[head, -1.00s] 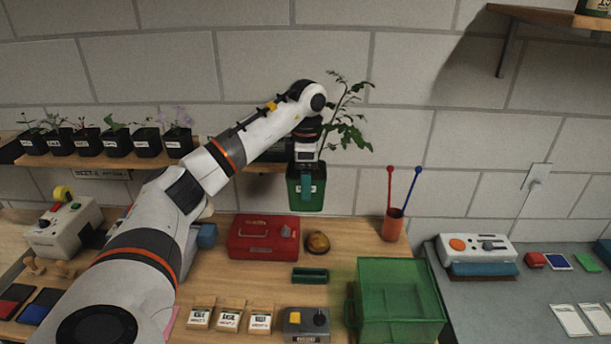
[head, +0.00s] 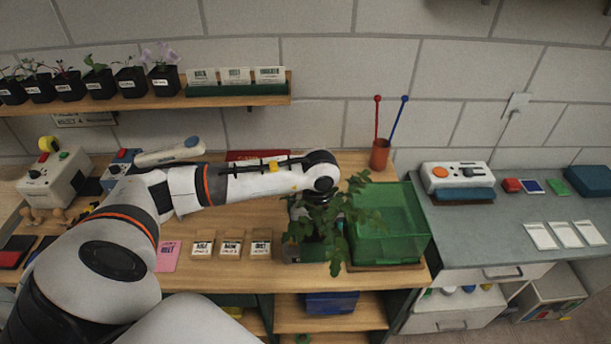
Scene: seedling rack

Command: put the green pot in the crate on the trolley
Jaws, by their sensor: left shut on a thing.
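My left arm reaches in from the left, and its gripper (head: 308,228) points down at the bench, partly covered by leaves. It is shut on the green pot (head: 306,251), whose leafy plant (head: 338,222) spreads to the right over the gripper. The pot is mostly hidden by the leaves and the gripper. It hangs over the front part of the wooden bench; I cannot tell its height above it. Leaves overlap the left side of a green see-through box (head: 405,222) on the bench. I cannot make out a trolley or its crate. My right gripper is out of view.
A red cup (head: 380,154) with two tall sticks stands behind the green box. Seed packets (head: 231,246) lie left of the pot. A wall shelf (head: 220,101) holds several small black pots. A grey counter (head: 500,215) stands at right, with open floor at bottom right.

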